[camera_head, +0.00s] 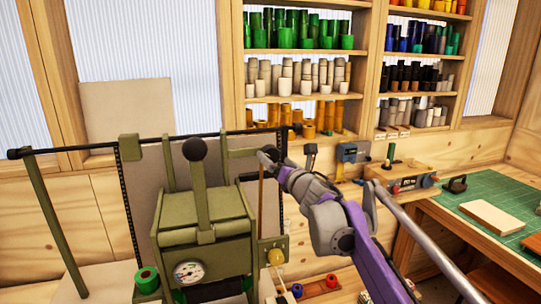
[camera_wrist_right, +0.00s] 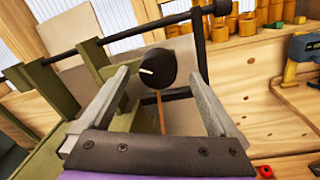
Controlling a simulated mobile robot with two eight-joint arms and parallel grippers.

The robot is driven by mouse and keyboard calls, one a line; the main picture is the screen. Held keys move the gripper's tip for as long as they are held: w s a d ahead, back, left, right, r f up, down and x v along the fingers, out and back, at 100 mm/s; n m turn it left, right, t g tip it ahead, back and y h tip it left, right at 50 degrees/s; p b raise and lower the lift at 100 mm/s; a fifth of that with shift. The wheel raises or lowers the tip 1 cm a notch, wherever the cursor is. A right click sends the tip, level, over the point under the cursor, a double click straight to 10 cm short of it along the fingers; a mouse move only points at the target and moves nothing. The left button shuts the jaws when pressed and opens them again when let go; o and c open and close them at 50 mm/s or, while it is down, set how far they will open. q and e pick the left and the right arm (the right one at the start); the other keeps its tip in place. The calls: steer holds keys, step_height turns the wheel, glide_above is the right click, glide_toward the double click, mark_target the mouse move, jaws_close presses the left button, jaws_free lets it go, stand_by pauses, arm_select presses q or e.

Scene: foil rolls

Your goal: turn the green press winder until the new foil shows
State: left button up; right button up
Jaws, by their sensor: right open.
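The olive-green press (camera_head: 203,215) stands at the left centre in the head view, with a dark-knobbed lever upright at its front. A black round winder knob (camera_wrist_right: 158,67) with a pale mark sits at its right side in the wrist view. A thin copper-brown strip (camera_head: 261,195) hangs below the knob; it also shows in the wrist view (camera_wrist_right: 160,112). My right gripper (camera_wrist_right: 157,78) is open, its fingers on either side of the knob, with gaps visible. In the head view, the right gripper (camera_head: 272,158) largely hides the knob. My left gripper is not in view.
A black rod (camera_wrist_right: 120,37) with a knobbed end crosses above the winder. Shelves of coloured rolls (camera_head: 300,75) stand behind. A green cutting mat (camera_head: 500,205) covers the bench at right.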

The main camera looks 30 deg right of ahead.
mark_target(272, 157)
steer(key=shift+w+d, duration=0.2)
steer(key=shift+w, duration=1.5)
steer(key=c, duration=1.4)
steer(key=shift+o, duration=0.2)
steer(key=shift+m, duration=0.3)
